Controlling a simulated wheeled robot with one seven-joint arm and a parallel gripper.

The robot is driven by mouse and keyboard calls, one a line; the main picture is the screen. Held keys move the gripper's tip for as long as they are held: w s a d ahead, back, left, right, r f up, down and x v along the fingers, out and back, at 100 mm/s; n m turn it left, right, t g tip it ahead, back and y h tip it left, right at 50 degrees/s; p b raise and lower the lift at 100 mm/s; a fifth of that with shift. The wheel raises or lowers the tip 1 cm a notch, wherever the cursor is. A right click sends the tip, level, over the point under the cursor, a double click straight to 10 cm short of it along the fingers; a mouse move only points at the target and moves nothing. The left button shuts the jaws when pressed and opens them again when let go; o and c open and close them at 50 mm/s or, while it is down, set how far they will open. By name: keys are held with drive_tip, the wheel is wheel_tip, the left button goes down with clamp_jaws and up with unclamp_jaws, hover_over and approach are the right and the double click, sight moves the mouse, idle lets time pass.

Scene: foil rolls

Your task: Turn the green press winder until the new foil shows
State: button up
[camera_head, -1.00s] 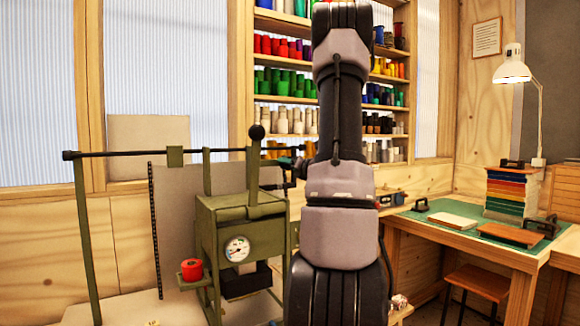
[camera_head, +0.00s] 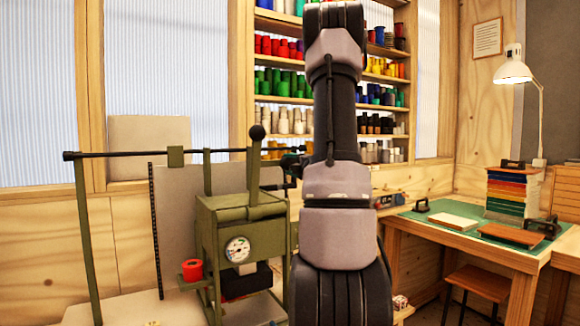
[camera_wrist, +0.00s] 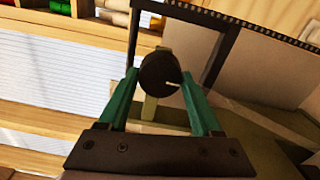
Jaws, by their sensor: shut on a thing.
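The green press (camera_head: 240,222) stands left of centre in the head view, with a round white gauge (camera_head: 238,249) on its front. Its winder knob (camera_wrist: 160,72) is dark and round with a short white mark, which points right in the wrist view. My gripper (camera_wrist: 164,78) has its green fingers closed on either side of this knob. In the head view the grip is largely hidden by my arm.
A ball-topped lever (camera_head: 256,133) rises from the press, and a dark bar (camera_head: 120,154) runs left from it. A workbench (camera_head: 480,240) with a lamp and stacked coloured sheets stands right. Shelves of spools (camera_head: 285,80) line the back.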

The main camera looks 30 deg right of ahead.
drive_tip(key=shift+m, duration=1.6)
drive_tip(key=o, duration=1.4)
drive_tip(key=shift+s, duration=0.1)
drive_tip(key=s, duration=1)
drive_tip(key=shift+s+a, duration=0.3)
drive_tip(key=shift+s, duration=0.05)
